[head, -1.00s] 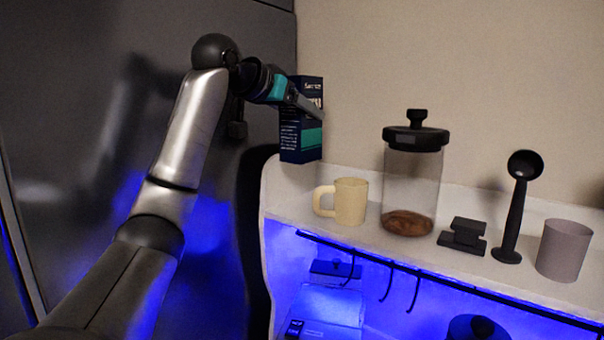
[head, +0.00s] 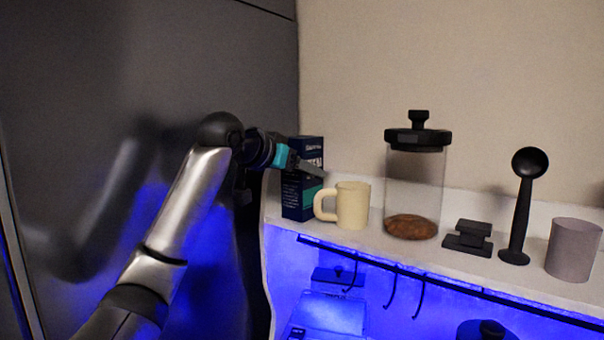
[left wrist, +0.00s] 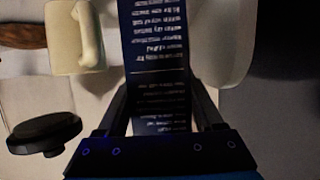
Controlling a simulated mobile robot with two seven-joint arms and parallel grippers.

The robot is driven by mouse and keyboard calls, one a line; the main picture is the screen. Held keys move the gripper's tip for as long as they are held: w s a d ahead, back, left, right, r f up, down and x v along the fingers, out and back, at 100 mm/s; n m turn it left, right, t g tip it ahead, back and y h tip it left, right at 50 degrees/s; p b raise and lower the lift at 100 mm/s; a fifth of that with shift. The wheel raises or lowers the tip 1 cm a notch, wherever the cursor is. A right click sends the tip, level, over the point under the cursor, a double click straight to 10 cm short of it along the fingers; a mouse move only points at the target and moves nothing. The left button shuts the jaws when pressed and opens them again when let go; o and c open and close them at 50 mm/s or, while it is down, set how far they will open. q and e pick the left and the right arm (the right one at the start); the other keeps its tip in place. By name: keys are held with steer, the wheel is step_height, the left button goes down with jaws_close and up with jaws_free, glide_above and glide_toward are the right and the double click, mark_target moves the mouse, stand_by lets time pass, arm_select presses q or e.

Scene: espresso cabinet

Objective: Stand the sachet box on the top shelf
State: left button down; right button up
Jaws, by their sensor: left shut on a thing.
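The dark blue sachet box (head: 301,205) with a teal band is upright at the left end of the white top shelf (head: 385,249). Its bottom is at shelf level, just left of and behind the cream mug; I cannot tell if it touches the shelf. My left gripper (head: 310,170) is shut on the box, reaching in from the left. In the left wrist view the box (left wrist: 155,45), with white print, stands between the fingers of the gripper (left wrist: 163,110). My right gripper is not in view.
On the shelf stand the cream mug (head: 352,206), a lidded glass jar (head: 414,180), a black stand (head: 468,238), a black scoop (head: 521,205) and a grey cup (head: 573,249). Hooks (head: 390,290) hang below. A dark panel (head: 80,120) is at left.

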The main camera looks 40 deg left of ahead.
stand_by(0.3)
arm_select(q)
steer(key=shift+c, duration=2.4)
jaws_free()
steer(key=shift+f, duration=0.2)
steer(key=o, duration=0.4)
steer(key=shift+o, duration=0.2)
steer(key=shift+r, duration=0.25)
steer(key=b+v, duration=0.3)
steer(key=v, duration=0.9)
